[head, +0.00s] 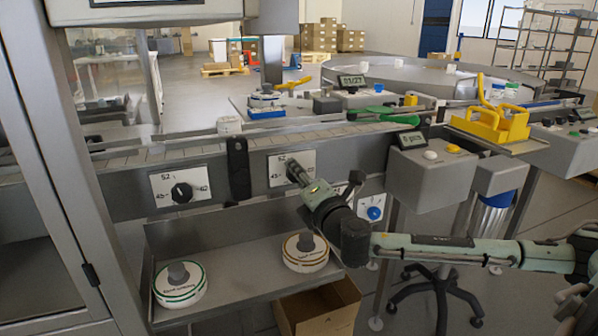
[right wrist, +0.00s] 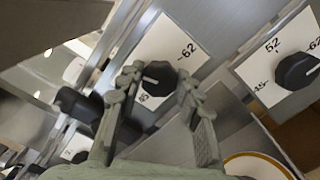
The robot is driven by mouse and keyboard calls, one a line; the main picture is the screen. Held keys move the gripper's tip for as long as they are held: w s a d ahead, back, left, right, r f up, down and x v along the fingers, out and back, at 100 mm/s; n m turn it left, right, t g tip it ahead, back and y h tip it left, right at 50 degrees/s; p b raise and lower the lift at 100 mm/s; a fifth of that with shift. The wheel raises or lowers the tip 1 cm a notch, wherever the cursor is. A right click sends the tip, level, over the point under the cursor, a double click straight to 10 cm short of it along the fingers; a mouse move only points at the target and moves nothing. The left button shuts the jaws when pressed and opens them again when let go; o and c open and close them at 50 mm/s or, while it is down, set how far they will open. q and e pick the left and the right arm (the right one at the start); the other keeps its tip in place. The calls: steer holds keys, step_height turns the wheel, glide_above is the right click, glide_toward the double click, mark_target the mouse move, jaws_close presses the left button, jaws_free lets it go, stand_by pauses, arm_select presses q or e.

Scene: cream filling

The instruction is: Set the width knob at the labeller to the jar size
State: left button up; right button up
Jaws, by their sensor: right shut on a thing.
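My right gripper (head: 293,172) is shut on a black knob on a white dial plate (head: 277,172) on the machine's front. In the right wrist view the fingers (right wrist: 158,88) stand on either side of this knob (right wrist: 158,76). Its white pointer line points left in the picture, between the 45 mark and the side where a finger hides the plate. The 62 mark shows beyond it. A second dial (head: 181,193), marked 45, 52 and 62, sits further left. Another dial shows at right in the wrist view (right wrist: 298,70). A white jar (head: 230,125) stands on the conveyor. My left gripper is not in view.
A black upright part (head: 238,168) stands left of the gripped knob. Below, a shelf holds a green-ringed roll (head: 180,289) and a brown-ringed roll (head: 305,258). A blue knob (head: 374,213) and a grey control box (head: 430,175) are at right. An open carton (head: 322,310) is underneath.

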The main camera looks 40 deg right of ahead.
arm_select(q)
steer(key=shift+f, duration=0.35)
arm_select(e)
steer(key=o, duration=1.2)
steer(key=shift+c, duration=0.2)
steer(key=shift+n, duration=0.3)
steer(key=v, duration=1.2)
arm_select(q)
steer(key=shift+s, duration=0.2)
arm_select(e)
steer(key=shift+s+f, duration=0.15)
